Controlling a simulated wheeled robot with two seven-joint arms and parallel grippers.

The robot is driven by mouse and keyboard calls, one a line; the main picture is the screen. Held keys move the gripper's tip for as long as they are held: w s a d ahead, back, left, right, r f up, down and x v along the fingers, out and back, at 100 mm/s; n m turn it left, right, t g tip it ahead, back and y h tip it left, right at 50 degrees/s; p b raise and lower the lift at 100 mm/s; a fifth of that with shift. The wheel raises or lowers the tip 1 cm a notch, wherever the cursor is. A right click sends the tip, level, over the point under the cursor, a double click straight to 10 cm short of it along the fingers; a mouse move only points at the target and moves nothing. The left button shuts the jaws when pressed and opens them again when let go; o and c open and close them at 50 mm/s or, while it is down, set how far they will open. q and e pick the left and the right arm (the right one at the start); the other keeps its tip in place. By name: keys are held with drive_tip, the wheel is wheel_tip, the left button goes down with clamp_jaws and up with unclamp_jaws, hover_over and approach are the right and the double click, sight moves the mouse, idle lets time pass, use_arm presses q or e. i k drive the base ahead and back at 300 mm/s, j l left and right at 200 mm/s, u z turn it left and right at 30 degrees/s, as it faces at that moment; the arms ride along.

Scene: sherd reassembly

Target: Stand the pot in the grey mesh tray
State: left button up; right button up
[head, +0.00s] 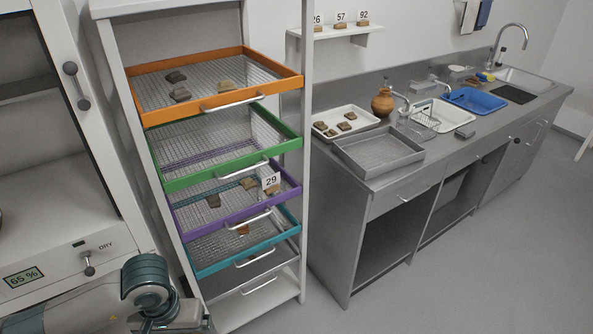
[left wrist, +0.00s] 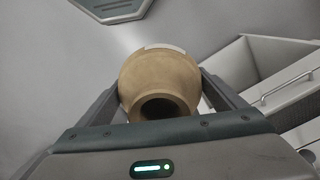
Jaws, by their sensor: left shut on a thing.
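A tan, round-bodied pot (left wrist: 160,78) is between the fingers of my left gripper (left wrist: 158,88) in the left wrist view. The gripper is shut on it. Its dark mouth faces the camera, and a pale patch shows on its far edge. In the head view my left arm is at the bottom left; the gripper and held pot are not visible there. A grey tray (head: 407,156) stands on the counter and looks empty; I cannot clearly tell whether its floor is mesh. My right gripper is in neither view.
A rack holds orange (head: 290,84), green (head: 288,147), purple (head: 288,196) and teal (head: 285,239) mesh trays, several with sherds. An orange-brown jug (head: 382,104) and a white tray of sherds (head: 327,137) stand beside the grey tray.

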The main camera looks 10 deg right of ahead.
sight(378, 153)
drive_tip(key=i+l+u, duration=0.15)
drive_tip(key=i+l, duration=0.15)
drive_tip(key=l, duration=0.45)
drive_tip(key=i+l+u, duration=0.15)
drive_tip(key=l, duration=0.6)
drive_tip(key=i+l+u, duration=0.15)
drive_tip(key=i+l, duration=0.15)
drive_tip(key=l, duration=0.55)
drive_tip(key=i+l+u, duration=0.2)
drive_tip(key=l, duration=0.6)
drive_tip(key=l+u, duration=0.15)
drive_tip(key=l, duration=0.65)
drive_tip(key=i+l+u, duration=0.15)
drive_tip(key=l, duration=0.75)
